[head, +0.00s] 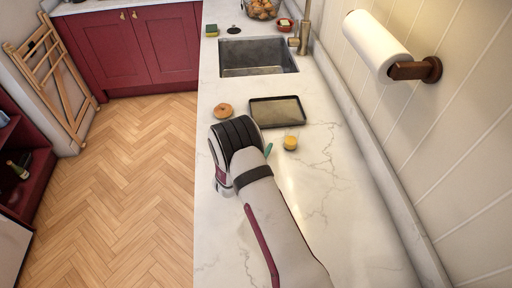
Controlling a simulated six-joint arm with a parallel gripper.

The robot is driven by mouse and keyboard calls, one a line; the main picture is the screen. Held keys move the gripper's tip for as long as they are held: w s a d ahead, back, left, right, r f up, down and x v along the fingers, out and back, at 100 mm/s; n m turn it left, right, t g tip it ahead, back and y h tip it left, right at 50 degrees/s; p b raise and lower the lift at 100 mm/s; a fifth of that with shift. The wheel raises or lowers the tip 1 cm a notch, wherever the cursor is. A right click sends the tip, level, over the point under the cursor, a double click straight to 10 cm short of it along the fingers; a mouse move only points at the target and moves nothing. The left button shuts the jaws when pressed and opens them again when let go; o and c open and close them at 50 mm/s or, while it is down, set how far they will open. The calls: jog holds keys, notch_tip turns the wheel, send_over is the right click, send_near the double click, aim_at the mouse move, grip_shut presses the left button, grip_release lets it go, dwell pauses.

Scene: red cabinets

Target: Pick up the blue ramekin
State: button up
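My arm reaches up the white counter from the bottom of the head view and bends at a black ribbed joint. The white and maroon end part of my arm, around my gripper (221,176), is low over the counter's left edge. The fingers are hidden, so I cannot tell whether they are open or shut. A small teal sliver (268,150) shows at the right side of the arm. It may be part of the blue ramekin, but most of it is covered and I cannot tell. No whole blue ramekin is in view.
A small cup with yellow contents (291,142) stands right of the arm. A dark tray (277,112) and a round bagel (223,110) lie beyond. Farther are a sink (258,58), faucet (304,30) and small red bowl (284,24). The counter at the lower right is clear.

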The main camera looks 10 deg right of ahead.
jog(key=shift+w+d, duration=0.1)
jog(key=shift+w, duration=0.05)
jog(key=c, duration=1.5)
